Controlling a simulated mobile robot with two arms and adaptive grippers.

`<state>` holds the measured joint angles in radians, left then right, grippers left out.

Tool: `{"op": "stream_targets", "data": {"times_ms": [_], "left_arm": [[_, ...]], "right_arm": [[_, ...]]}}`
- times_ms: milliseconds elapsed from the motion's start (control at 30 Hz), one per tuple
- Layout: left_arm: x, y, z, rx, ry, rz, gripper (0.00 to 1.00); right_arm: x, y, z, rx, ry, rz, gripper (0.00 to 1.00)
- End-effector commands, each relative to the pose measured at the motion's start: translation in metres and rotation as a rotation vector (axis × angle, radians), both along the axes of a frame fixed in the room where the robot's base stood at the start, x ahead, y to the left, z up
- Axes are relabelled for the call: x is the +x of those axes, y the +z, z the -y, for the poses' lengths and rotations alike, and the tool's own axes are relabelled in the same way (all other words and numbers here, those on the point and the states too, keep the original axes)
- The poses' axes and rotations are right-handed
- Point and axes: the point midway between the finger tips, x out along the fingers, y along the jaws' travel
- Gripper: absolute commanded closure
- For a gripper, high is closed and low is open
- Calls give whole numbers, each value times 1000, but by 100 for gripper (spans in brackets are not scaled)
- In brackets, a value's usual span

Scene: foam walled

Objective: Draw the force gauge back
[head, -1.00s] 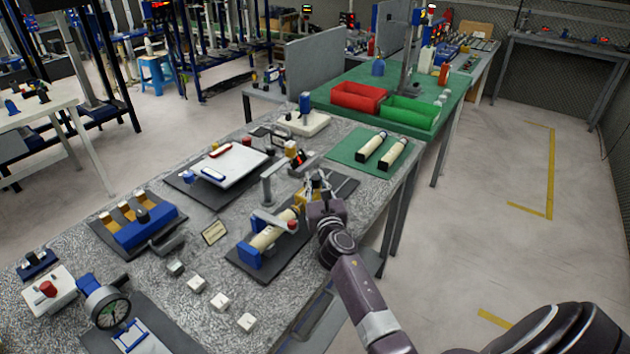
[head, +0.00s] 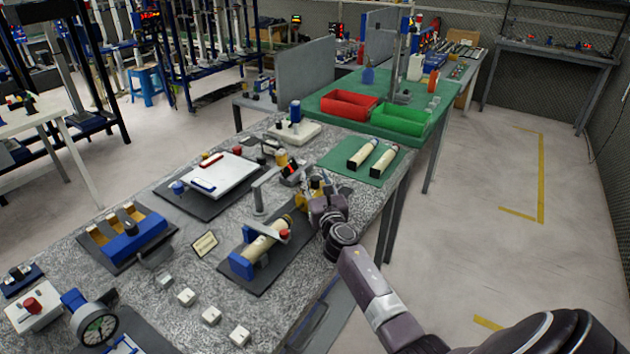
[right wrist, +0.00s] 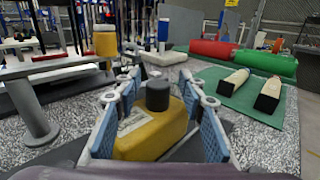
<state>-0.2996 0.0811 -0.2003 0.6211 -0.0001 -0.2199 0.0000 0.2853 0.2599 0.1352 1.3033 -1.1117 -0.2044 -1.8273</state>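The force gauge (right wrist: 150,135) is a yellow block with a black knob on top. In the right wrist view it sits between the two blue-padded fingers of my right gripper (right wrist: 158,120), which appear closed on its sides. In the head view my right gripper (head: 318,200) is at the far end of the fixture and partly hides the yellow gauge (head: 317,187). A cream cylinder (head: 262,243) lies in the blue holder (head: 241,265) on the dark mat, on the near side of the gauge. My left gripper is not in view.
A grey post with an arm (head: 259,197) stands beside the cylinder. A white plate (head: 217,174) and a blue block rack (head: 135,238) lie to the left. Several white cubes sit in front. A green mat (head: 345,160) with two cream cylinders lies beyond the gripper.

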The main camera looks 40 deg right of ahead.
Motion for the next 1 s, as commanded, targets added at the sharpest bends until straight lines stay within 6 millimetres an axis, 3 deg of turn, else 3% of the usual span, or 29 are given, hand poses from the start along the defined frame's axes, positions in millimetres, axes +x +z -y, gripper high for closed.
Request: {"op": "stream_targets", "data": {"times_ms": [367, 800, 1000], "left_arm": [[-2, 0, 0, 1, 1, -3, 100], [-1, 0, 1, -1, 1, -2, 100], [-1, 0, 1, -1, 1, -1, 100]], "right_arm": [[-11, -3, -3, -2, -1, -3, 63], [-81, -3, -34, 1, 3, -4, 63], [-103, -2, -44, 1, 2, -3, 63]]}}
